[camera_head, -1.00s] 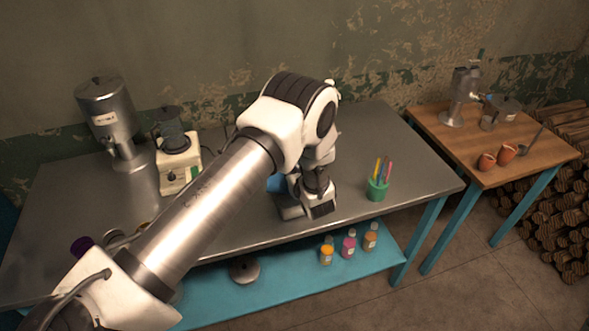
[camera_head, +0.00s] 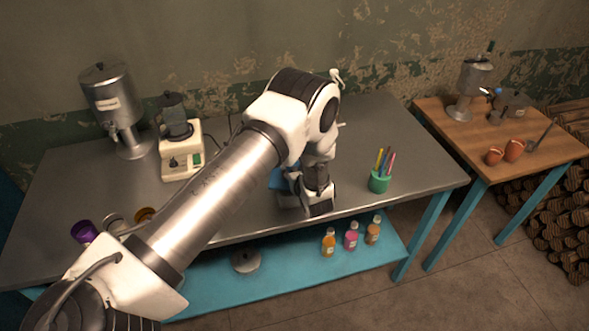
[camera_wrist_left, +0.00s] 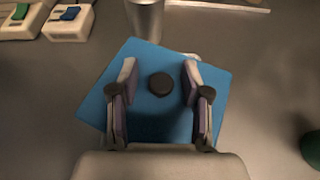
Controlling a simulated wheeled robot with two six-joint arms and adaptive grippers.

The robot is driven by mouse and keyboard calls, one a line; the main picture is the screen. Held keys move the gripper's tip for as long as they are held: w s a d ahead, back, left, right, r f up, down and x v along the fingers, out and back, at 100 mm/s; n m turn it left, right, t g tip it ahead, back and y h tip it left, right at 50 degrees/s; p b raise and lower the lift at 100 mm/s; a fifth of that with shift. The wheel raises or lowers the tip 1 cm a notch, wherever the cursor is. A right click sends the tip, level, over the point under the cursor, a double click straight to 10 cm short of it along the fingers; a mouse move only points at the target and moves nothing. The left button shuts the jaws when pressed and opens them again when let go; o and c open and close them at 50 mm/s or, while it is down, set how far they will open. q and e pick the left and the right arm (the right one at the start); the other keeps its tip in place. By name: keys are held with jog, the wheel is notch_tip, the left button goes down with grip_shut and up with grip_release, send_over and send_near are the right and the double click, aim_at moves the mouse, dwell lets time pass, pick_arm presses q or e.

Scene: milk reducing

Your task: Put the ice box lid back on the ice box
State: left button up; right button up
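The ice box lid (camera_wrist_left: 160,122) is a flat blue square with a dark round knob (camera_wrist_left: 161,84), seen in the left wrist view. In the head view only a blue edge of it (camera_head: 279,179) shows beside my left gripper (camera_head: 306,203). In the left wrist view my left gripper (camera_wrist_left: 159,72) is open. Its fingers stand on either side of the knob with gaps to it. I cannot tell whether the lid rests on the ice box or on the table, and no ice box body can be made out. My right gripper is not in view.
A green pen cup (camera_head: 379,181) stands right of my gripper on the metal table (camera_head: 410,165). A cream blender (camera_head: 180,150) and metal dispenser (camera_head: 115,105) stand at the back left. A metal cylinder (camera_wrist_left: 145,18) is just beyond the lid. Bottles (camera_head: 351,237) sit on the blue lower shelf.

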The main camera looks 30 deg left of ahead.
pick_arm(q)
jog(key=shift+s+r, duration=0.1)
jog(key=shift+r, duration=0.1)
jog(key=shift+r+p, duration=0.55)
jog(key=shift+p, duration=0.2)
jog(key=b+v, duration=0.4)
jog(key=v, duration=0.7)
jog(key=s+a+f+n+g+h, duration=0.1)
jog(key=s+f+n+g, duration=0.3)
jog(key=s, duration=0.6)
jog(key=s+f+n+g+h, duration=0.1)
jog(key=s+f+n+g, duration=0.2)
jog(key=s+f+g, duration=0.5)
jog(key=s+d+f+n+t+h, duration=0.1)
jog(key=s+d+f+n+h, duration=0.2)
jog(key=s+n, duration=0.3)
jog(key=s+d+f+n+t+h, duration=0.2)
jog(key=s+d+f+n+h, duration=0.1)
jog(key=n, duration=1)
jog(key=s+d+h, duration=0.1)
jog(key=s+h, duration=0.1)
jog(key=s, duration=0.1)
jog(key=shift+s+d, duration=0.15)
jog(key=shift+s, duration=0.2)
